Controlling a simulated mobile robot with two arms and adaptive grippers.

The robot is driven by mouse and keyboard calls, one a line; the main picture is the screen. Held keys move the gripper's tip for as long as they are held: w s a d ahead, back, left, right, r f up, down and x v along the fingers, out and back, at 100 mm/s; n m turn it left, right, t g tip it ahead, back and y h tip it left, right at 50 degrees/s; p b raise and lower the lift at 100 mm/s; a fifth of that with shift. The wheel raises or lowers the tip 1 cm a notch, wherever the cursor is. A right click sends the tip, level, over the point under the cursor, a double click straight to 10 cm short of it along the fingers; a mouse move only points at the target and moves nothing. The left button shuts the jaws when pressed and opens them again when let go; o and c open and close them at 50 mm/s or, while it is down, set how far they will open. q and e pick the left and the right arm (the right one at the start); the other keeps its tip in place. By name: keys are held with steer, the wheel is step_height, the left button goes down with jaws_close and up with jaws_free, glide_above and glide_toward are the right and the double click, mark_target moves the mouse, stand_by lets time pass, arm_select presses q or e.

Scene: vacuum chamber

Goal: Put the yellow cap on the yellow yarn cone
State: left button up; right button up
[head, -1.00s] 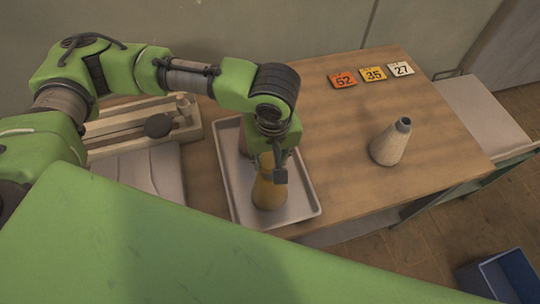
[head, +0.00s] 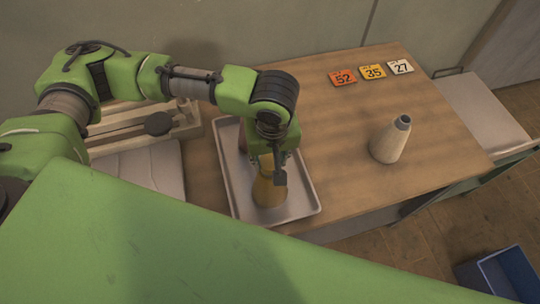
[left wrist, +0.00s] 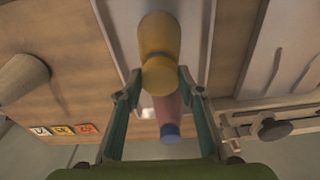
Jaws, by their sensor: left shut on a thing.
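The yellow yarn cone (head: 268,192) stands upright in the front part of a metal tray (head: 306,198). It also shows in the left wrist view (left wrist: 160,33). The yellow cap (left wrist: 158,76) appears there as a bright yellow round face at the cone's narrow end, between my fingertips. My left gripper (head: 268,168) points down over the cone and is shut on the cap, with one finger on each side. The cap's lower edge is hidden, so I cannot tell whether it is fully seated. My right gripper is out of view.
A pink cone with a blue top (left wrist: 170,122) stands close beside the yellow one in the tray. A pale cone with a grey top (head: 390,142) stands right on the table. Number cards (head: 372,73) lie at the back.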

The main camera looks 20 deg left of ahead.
arm_select(q)
steer(key=shift+f, duration=0.75)
steer(key=o, duration=0.9)
steer(key=shift+c, duration=0.2)
step_height(320, 180, up, 12)
steer(key=s, duration=0.1)
steer(key=shift+s+d, duration=0.15)
steer(key=shift+d, duration=0.25)
steer(key=shift+f, duration=0.15)
